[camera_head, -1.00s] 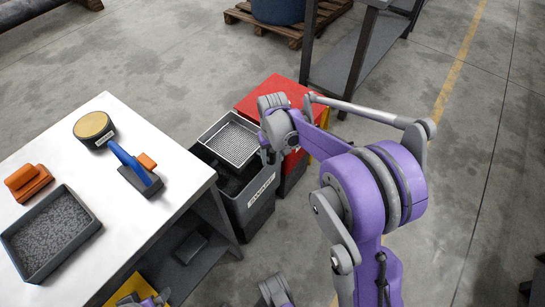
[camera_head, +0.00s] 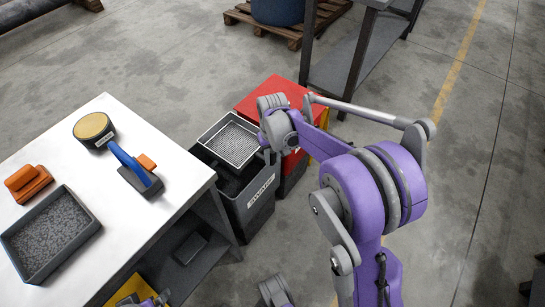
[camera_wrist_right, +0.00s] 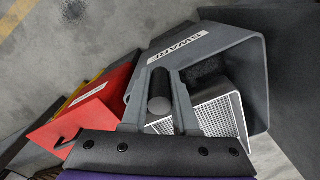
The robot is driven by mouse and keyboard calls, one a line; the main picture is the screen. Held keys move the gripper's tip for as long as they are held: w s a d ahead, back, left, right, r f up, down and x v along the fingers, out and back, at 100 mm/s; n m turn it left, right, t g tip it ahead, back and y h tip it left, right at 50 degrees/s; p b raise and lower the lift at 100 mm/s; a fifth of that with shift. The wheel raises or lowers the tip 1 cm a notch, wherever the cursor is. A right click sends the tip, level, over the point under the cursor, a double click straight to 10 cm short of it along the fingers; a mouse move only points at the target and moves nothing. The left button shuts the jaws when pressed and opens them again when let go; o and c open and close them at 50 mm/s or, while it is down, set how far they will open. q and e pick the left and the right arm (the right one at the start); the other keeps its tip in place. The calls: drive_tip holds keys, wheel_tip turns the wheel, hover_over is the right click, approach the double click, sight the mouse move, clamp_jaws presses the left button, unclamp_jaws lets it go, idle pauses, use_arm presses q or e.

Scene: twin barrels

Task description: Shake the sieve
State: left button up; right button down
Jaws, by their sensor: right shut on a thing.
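The sieve (camera_head: 232,140), a light grey square mesh tray, sits at the mouth of a dark grey bin labelled SWARF (camera_head: 262,205), just right of the table. My right gripper (camera_head: 271,150) is at the sieve's right side in the head view. In the right wrist view, the fingers (camera_wrist_right: 160,105) are shut around a dark round handle (camera_wrist_right: 159,84) beside the white mesh of the sieve (camera_wrist_right: 218,113). The bin wall (camera_wrist_right: 205,60) rises right behind. The sieve's underside is hidden.
A red bin (camera_head: 270,97) stands close behind the swarf bin. The white table (camera_head: 140,220) holds a dark tray of grey granules (camera_head: 50,236), a blue-handled brush (camera_head: 136,169), an orange block (camera_head: 28,182) and a round tan-topped pot (camera_head: 93,127). Open floor lies right.

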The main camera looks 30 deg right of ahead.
idle(0.8)
drive_tip(key=s+a, duration=0.2)
drive_tip(key=a, duration=0.3)
drive_tip(key=shift+s+a, duration=0.25)
drive_tip(key=shift+a, duration=0.15)
drive_tip(key=shift+f, duration=0.1)
drive_tip(key=c, duration=0.7)
unclamp_jaws()
drive_tip(key=shift+a, duration=0.15)
wheel_tip(320, 180, up, 11)
drive_tip(key=p, duration=0.3)
drive_tip(key=shift+f, duration=0.1)
